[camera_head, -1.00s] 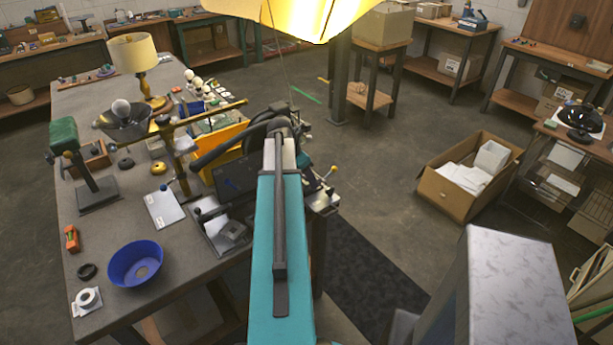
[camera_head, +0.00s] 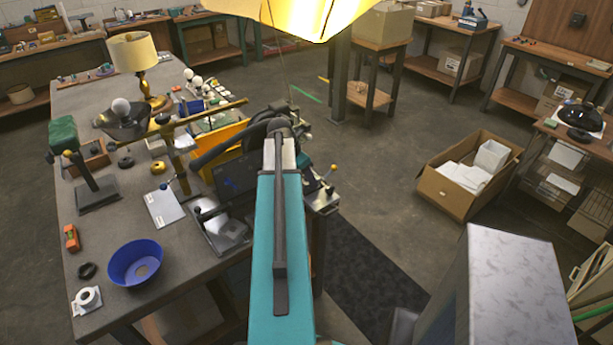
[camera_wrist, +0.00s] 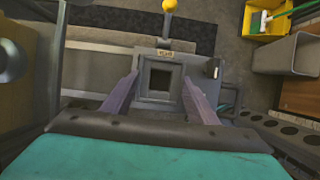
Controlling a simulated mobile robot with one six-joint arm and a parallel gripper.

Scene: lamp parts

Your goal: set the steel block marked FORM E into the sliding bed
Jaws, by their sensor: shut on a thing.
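In the wrist view my gripper (camera_wrist: 160,98) has its two fingers on either side of a grey steel block (camera_wrist: 148,94) with a dark square recess, and is shut on it. A small pale label (camera_wrist: 165,53) sits just beyond the recess; its lettering is too small to read surely. A yellow-knobbed lever (camera_wrist: 169,6) stands beyond, on grey metalwork that looks like the sliding bed's fixture. In the head view the yellow knob (camera_head: 334,168) shows at the bench's right edge. My teal arm hides the gripper and block there. I cannot tell whether the block touches the bed.
A bare metal plate (camera_head: 229,233) with a dark-knobbed lever lies left of my arm. An open carton (camera_head: 447,193) stands on the floor at right.

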